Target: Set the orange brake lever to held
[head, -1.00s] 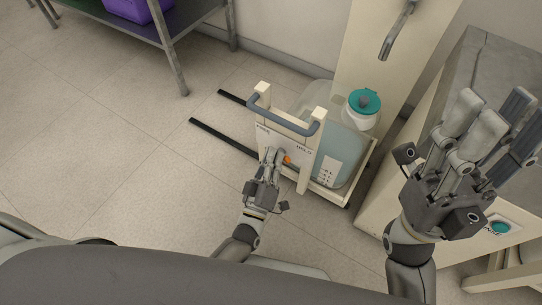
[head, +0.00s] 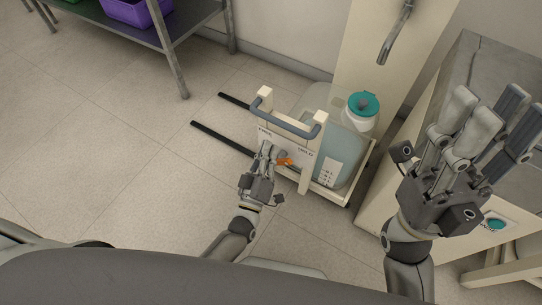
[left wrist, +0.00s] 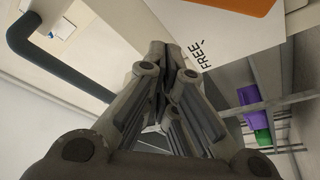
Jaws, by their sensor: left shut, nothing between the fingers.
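The small orange brake lever (head: 285,161) is on the front panel of the cream cart (head: 309,178), below and between the FREE label at left and the HELD label (head: 305,151) at right. I cannot tell exactly which label it points to. My left gripper (head: 267,149) is shut and empty, just left of the lever, with its fingertips close to the panel on the FREE side; contact is unclear. In the left wrist view the shut fingers (left wrist: 172,60) are beside the FREE label, and an orange part (left wrist: 228,6) shows at the top edge. My right gripper (head: 488,112) is open and empty at the right.
The cart's grey handle (head: 285,121) rises above the panel. A clear container and a teal-lidded bottle (head: 362,108) are behind it. Dark floor rails (head: 225,138) run left. A cabinet (head: 490,80) stands right, a shelf with a purple bin (head: 130,10) far left. Floor at left is clear.

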